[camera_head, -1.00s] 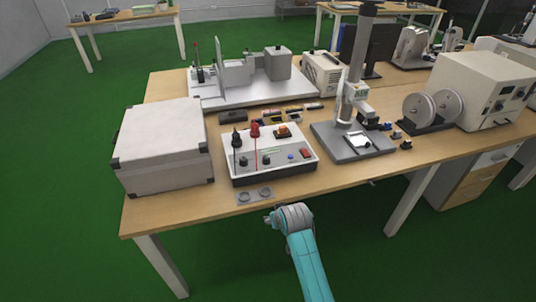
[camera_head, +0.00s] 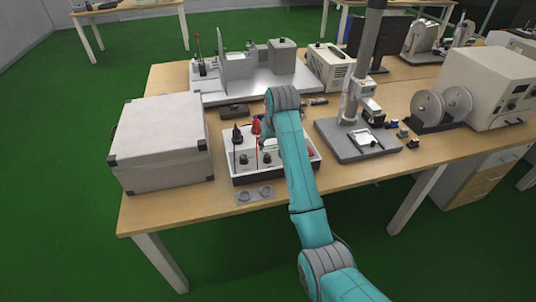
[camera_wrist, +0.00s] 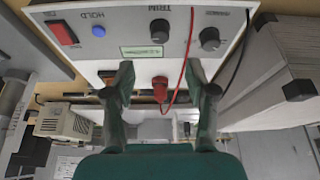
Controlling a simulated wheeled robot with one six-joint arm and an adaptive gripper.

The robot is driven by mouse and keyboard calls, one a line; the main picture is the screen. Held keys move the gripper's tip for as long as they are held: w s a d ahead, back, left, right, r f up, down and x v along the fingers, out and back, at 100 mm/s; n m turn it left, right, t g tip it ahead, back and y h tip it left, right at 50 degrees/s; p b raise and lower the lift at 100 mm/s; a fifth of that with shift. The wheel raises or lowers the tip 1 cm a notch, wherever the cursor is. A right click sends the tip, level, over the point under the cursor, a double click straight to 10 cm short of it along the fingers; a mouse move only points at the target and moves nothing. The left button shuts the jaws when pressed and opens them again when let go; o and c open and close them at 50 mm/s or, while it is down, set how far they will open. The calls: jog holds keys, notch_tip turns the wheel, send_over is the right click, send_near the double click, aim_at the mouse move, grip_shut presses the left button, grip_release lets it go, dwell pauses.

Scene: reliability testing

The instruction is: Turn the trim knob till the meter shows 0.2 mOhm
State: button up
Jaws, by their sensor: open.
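The white meter box (camera_head: 242,179) stands near the table's front edge, partly covered by my arm in the head view. In the wrist view its panel (camera_wrist: 120,25) appears upside down. The dark trim knob (camera_wrist: 160,31) is beside its TRIM label, with the small greenish display (camera_wrist: 142,52) close by; I cannot read its figures. My gripper (camera_wrist: 163,72) is open and empty above the panel, fingers apart on either side of the red plug (camera_wrist: 160,88) in the picture. The trim knob is not between the fingertips.
A second knob (camera_wrist: 210,38), a blue HOLD button (camera_wrist: 99,31) and a red switch (camera_wrist: 62,33) share the panel. Red and black leads rise from the box. A grey case (camera_head: 160,140) stands left, a microscope stand (camera_head: 355,135) right.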

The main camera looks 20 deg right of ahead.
aim_at(267, 156)
jog(key=x, duration=0.9)
jog(key=shift+w+f, duration=0.1)
jog(key=shift+f, duration=0.15)
grip_shut()
